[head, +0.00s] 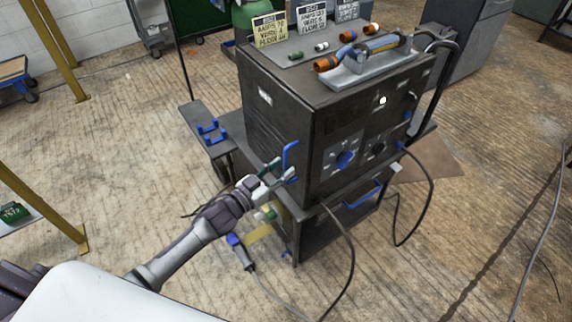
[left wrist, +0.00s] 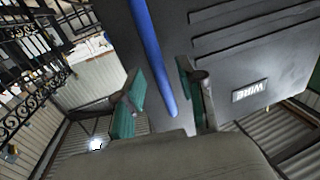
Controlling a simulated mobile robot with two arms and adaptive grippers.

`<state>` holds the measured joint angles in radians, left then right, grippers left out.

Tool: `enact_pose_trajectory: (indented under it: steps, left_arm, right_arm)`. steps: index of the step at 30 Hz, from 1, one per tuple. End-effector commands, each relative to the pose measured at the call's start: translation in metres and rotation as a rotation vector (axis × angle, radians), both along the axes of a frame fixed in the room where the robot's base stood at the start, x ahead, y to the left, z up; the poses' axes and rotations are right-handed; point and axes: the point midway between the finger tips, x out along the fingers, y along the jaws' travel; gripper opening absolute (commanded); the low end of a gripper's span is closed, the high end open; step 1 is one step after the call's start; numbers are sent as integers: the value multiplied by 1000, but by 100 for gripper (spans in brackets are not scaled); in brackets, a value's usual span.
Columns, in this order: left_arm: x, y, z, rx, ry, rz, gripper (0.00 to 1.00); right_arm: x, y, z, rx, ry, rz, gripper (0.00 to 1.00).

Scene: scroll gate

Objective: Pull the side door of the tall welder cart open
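The tall welder cart (head: 335,112) is a dark box on a lower cart frame. Its side door (head: 268,125) is the left face, with slits and a small white label; it looks shut. A blue bar handle (head: 290,158) is at the door's front edge. My left gripper (head: 277,172) is at this handle, its green-padded fingers apart. In the left wrist view the blue handle (left wrist: 153,55) runs down between the open fingers (left wrist: 162,108), with gaps visible on both sides. The side door (left wrist: 245,60) fills the upper right there. My right gripper is not in view.
Signs, fittings and a torch in a grey tray (head: 372,72) are on the cart's top. A side shelf with blue hooks (head: 211,132) sticks out left. Cables (head: 345,255) hang in front. A yellow post (head: 45,210) stands at left. Open floor lies left of the cart.

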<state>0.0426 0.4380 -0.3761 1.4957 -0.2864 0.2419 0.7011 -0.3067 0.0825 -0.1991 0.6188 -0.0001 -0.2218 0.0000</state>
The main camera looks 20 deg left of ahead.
Motion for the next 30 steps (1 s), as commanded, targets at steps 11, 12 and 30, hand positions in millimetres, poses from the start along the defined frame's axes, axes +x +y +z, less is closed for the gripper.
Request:
enact_pose_trajectory:
  steps: [11, 12, 30]
  left_arm:
    - [20, -10, -1, 0, 1, 0, 39]
    - [20, -10, -1, 0, 1, 0, 39]
    - [20, -10, -1, 0, 1, 0, 0]
  right_arm:
    - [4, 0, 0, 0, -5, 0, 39]
    - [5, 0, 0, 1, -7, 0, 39]
    - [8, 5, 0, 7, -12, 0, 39]
